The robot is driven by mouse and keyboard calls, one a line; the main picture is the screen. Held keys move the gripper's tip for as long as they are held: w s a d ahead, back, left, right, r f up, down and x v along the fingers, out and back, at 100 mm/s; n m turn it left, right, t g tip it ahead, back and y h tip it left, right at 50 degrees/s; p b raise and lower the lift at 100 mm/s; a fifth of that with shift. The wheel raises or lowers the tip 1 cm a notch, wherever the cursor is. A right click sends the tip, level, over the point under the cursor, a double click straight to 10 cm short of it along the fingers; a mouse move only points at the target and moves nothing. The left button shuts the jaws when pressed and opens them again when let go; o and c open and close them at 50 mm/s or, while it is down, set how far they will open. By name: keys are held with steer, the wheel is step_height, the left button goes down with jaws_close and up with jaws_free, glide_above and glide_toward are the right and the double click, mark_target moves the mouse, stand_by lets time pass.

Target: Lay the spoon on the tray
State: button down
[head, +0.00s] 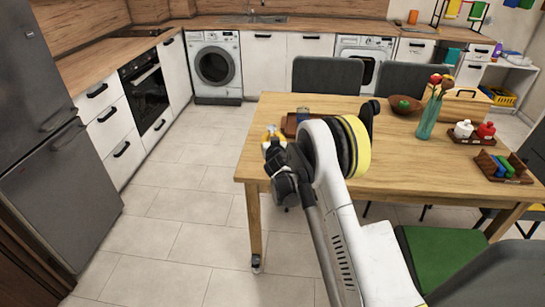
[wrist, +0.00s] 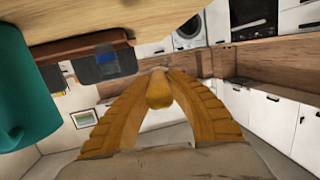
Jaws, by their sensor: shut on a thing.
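A brown tray (head: 289,125) lies on the table near that edge, partly hidden by my arm. Its brown side shows at upper left in the wrist view (wrist: 82,47). The spoon is apart from it.
A teal object (wrist: 25,105) is close at left in the wrist view. The table (head: 400,165) also bears a bowl (head: 404,105), a flower vase (head: 428,116) and a rack (head: 503,168). Chairs surround it.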

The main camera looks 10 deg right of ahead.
step_height(320, 180, down, 10)
steer(key=b, duration=0.4)
steer(key=shift+r, duration=0.3)
steer(key=shift+f, duration=0.2)
steer(key=c, duration=1.5)
jaws_free()
